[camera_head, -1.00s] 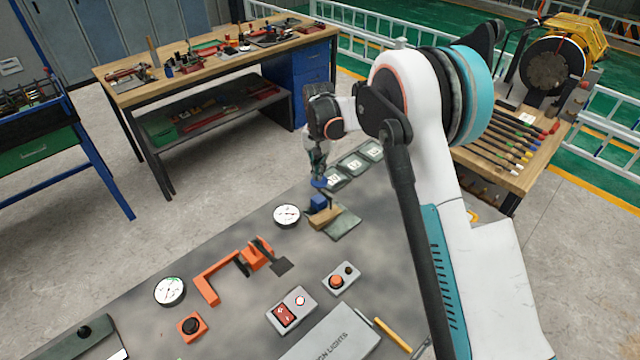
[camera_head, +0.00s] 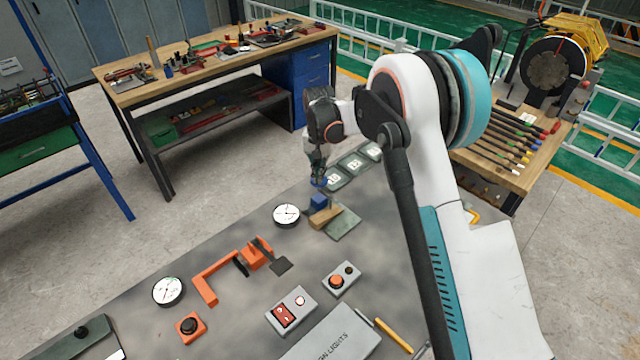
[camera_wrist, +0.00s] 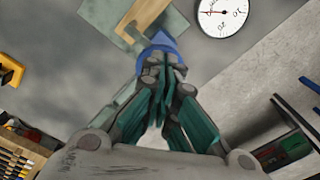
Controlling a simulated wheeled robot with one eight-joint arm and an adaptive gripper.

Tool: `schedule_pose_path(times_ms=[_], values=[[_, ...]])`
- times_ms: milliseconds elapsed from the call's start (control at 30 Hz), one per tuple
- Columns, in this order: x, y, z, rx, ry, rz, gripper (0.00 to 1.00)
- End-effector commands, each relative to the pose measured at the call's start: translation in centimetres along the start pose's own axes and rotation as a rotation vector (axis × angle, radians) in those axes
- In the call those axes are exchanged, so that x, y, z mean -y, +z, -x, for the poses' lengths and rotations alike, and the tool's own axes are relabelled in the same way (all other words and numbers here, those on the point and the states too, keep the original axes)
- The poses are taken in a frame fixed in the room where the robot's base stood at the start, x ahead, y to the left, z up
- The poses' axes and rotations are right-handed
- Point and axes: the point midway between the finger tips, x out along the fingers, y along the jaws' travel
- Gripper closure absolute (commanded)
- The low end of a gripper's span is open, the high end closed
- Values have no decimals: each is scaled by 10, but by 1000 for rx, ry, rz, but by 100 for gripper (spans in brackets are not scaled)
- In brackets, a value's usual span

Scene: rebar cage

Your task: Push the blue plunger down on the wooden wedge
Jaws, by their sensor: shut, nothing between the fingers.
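I cannot tell whether the tips touch the blue part.
A round gauge (camera_head: 286,215) stands left of the wedge, also in the wrist view (camera_wrist: 222,14). Several labelled plates (camera_head: 353,163) lie behind it. An orange clamp (camera_head: 257,254) and a push-button box (camera_head: 341,280) are nearer.

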Motion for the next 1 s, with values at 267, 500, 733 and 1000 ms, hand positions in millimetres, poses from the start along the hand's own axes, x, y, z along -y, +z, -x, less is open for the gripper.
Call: schedule_pose_path(times_ms=[267,500,733,1000], values=[[0,0,-6,0,0,0,100],[0,0,-10,0,0,0,100],[0,0,-14,0,0,0,100],[0,0,-19,0,0,0,100]])
